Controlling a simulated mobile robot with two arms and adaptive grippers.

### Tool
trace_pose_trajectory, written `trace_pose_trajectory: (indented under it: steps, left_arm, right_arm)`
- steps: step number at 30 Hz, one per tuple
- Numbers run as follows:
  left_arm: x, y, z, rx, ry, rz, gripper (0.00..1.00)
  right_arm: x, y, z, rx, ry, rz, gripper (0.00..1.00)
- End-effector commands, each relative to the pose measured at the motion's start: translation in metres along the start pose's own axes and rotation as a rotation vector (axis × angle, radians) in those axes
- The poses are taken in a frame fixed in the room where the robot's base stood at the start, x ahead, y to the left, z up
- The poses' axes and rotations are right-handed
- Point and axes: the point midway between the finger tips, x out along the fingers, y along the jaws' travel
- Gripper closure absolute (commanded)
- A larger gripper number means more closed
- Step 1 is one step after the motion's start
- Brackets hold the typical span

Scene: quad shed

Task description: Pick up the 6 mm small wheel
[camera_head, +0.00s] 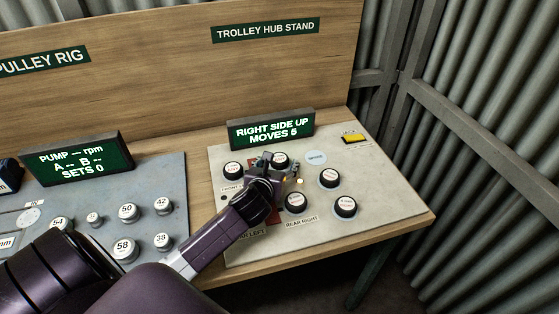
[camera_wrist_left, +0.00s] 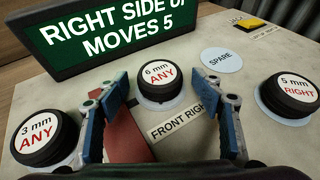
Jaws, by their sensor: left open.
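The 6 mm small wheel (camera_wrist_left: 160,84) is a black wheel with a white cap reading "6 mm ANY". It sits upright on the board just behind the "FRONT RIGHT" label, and in the head view it shows partly behind my gripper (camera_head: 281,159). My left gripper (camera_wrist_left: 168,118) is open and empty, with blue-padded fingers. Its fingers are on the near side of the wheel, one toward each side, and do not hold it. In the head view the left gripper (camera_head: 278,172) hangs over the middle of the trolley hub stand (camera_head: 375,178). My right gripper is not seen.
A "3 mm ANY" wheel (camera_wrist_left: 40,138) stands left and a "5 mm RIGHT" wheel (camera_wrist_left: 289,95) right. Two more wheels (camera_head: 295,202) (camera_head: 345,207) stand nearer. The "SPARE" disc (camera_wrist_left: 222,60) is bare. A sign (camera_head: 271,129) rises close behind the 6 mm wheel.

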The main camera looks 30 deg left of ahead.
Motion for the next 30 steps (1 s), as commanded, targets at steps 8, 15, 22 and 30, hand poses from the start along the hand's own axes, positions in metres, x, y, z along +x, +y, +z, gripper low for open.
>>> trace_pose_trajectory:
  steps: [8, 15, 22, 30]
  left_arm:
    - [0.0006, -0.0001, -0.0001, 0.0, 0.0, 0.0, 0.44]
    - [0.0005, -0.0001, -0.0001, 0.0, 0.0, 0.0, 0.71]
    - [0.0004, -0.0002, 0.0003, 0.0, -0.001, -0.001, 0.84]
    - [-0.002, -0.0003, 0.0076, -0.001, -0.003, -0.001, 0.85]
  right_arm:
    - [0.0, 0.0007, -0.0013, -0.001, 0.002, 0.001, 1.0]
    - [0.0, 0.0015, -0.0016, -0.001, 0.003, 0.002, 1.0]
    - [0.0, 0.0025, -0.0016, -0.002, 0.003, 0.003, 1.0]
    - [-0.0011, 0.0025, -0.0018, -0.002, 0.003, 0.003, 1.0]
